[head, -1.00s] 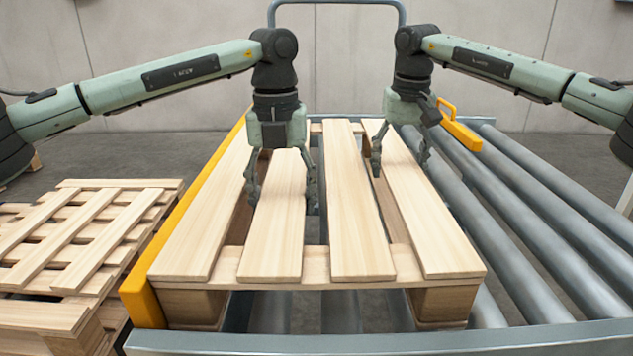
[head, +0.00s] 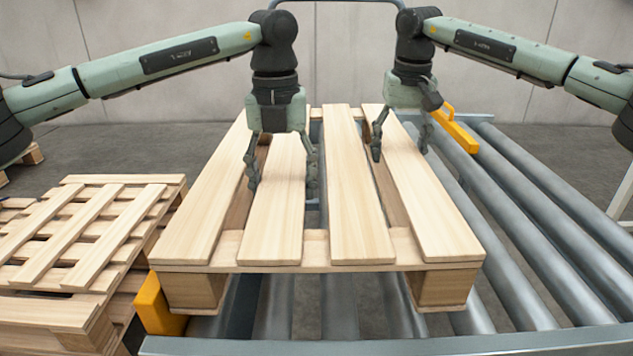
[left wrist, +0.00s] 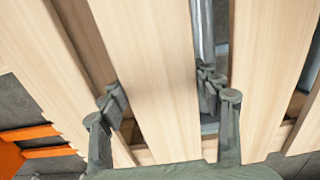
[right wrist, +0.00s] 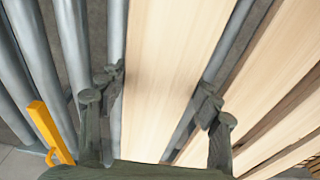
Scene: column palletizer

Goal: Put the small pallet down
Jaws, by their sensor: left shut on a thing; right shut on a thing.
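The small pallet (head: 358,225) is pale wood with slats running away from me and blocks below. It hangs roughly level, a little above the roller conveyor (head: 520,215). My left gripper (head: 281,187) is shut across the second slat from the left, one finger on each side; this slat also shows in the left wrist view (left wrist: 150,65). My right gripper (head: 400,153) is shut across the rightmost slat, which fills the middle of the right wrist view (right wrist: 175,60). The undersides of the blocks are mostly hidden.
A yellow guide (head: 157,307) shows at the conveyor's left edge, partly under the pallet. A yellow stop (head: 458,133) stands at the back right. Stacked wooden pallets (head: 85,275) stand on the floor at left. Rollers right of the pallet are bare.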

